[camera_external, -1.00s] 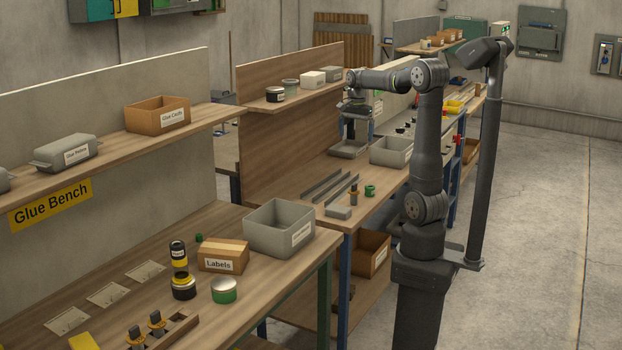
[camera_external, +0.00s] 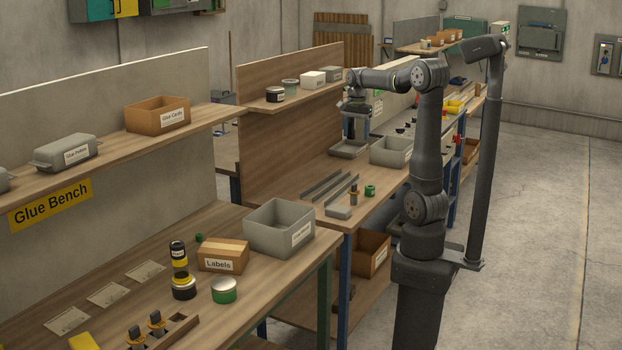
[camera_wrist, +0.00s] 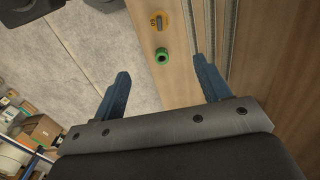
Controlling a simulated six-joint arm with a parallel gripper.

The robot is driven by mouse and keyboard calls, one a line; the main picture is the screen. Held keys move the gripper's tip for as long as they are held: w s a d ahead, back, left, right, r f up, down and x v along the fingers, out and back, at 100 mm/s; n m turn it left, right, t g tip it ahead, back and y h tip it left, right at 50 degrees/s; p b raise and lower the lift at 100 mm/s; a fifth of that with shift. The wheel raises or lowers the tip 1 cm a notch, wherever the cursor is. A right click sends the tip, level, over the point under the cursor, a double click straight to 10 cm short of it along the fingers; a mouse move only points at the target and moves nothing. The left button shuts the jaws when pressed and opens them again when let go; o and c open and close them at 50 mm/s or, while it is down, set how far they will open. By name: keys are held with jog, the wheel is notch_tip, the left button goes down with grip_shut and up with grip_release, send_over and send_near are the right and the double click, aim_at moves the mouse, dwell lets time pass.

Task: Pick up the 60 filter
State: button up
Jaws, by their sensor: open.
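My gripper (camera_external: 356,134) is open and empty, pointing down above the far part of the middle bench. In the wrist view its two blue fingers (camera_wrist: 162,70) are spread apart. No label reading 60 is legible, so I cannot tell which thing is the 60 filter. A small green ring-like piece (camera_external: 370,190) sits near the bench's front edge; it also shows in the wrist view (camera_wrist: 162,55), beyond the fingertips. A dark and orange piece (camera_external: 354,195) stands beside it, seen in the wrist view too (camera_wrist: 159,21).
Long grey rails (camera_external: 325,187) and a grey block (camera_external: 338,212) lie near the small pieces. A shallow grey tray (camera_external: 349,150) is under my gripper, and a grey bin (camera_external: 391,152) stands right of it. Bare wood (camera_external: 290,188) lies left of the rails.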

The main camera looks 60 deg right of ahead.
aim_at(354, 191)
jog(key=c, duration=0.3)
jog(key=shift+f, duration=0.1)
jog(key=shift+m, duration=0.8)
jog(key=f, duration=2)
jog(key=shift+a, duration=0.3)
jog(key=shift+d+f, duration=0.15)
jog(key=shift+f, duration=3)
jog(key=c, duration=0.7)
